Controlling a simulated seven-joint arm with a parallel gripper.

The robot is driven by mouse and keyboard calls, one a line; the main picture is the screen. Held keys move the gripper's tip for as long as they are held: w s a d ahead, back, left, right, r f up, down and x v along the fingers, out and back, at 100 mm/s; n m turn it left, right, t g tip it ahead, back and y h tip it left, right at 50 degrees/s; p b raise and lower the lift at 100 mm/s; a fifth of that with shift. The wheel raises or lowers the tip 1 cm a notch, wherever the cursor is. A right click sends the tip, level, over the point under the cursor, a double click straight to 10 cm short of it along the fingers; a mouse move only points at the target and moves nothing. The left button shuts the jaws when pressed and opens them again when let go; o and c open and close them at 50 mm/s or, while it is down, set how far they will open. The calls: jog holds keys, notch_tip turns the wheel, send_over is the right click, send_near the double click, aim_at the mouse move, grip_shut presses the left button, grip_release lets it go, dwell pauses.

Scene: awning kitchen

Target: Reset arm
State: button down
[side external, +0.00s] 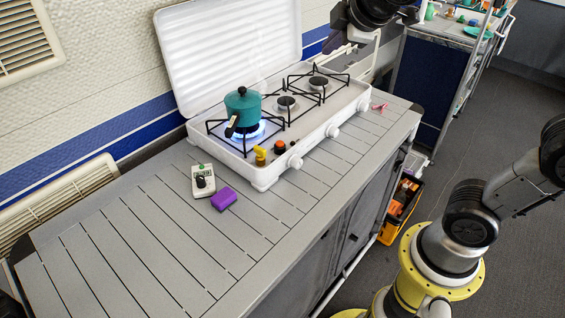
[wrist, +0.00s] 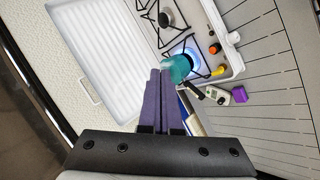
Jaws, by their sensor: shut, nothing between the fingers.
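My gripper (wrist: 160,74) shows in the wrist view with its two purple-grey fingers together and nothing between them. In the side external view part of it (side external: 345,48) is at the top, above the far end of the stove and partly cut off by the frame edge. A teal pot (side external: 243,106) with a lid and black handle sits on the near-left burner, over a blue flame. In the wrist view the pot (wrist: 178,68) lies just beyond the fingertips in the picture and is partly hidden; the fingers appear apart from it.
The white stove (side external: 262,178) has its lid (side external: 232,45) raised at the back. A small white device (side external: 203,182) and a purple block (side external: 223,198) lie on the slatted counter (side external: 130,245). Yellow and orange-red pieces stand at the stove's front. The counter's left part is clear.

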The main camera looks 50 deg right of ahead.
jog(key=s+a+f+m+g+y, duration=0.1)
jog(key=s+f+m, duration=0.3)
jog(key=s, duration=0.5)
jog(key=s+a+f+m+g+y, duration=0.1)
jog(key=s+a+f+m+y, duration=0.2)
jog(key=s, duration=0.7)
notch_tip(320, 180, down, 4)
jog(key=shift+a+r+m+g, duration=0.2)
jog(key=shift+a+m+g, duration=0.2)
jog(key=shift+a+m, duration=0.5)
jog(key=shift+d, duration=0.2)
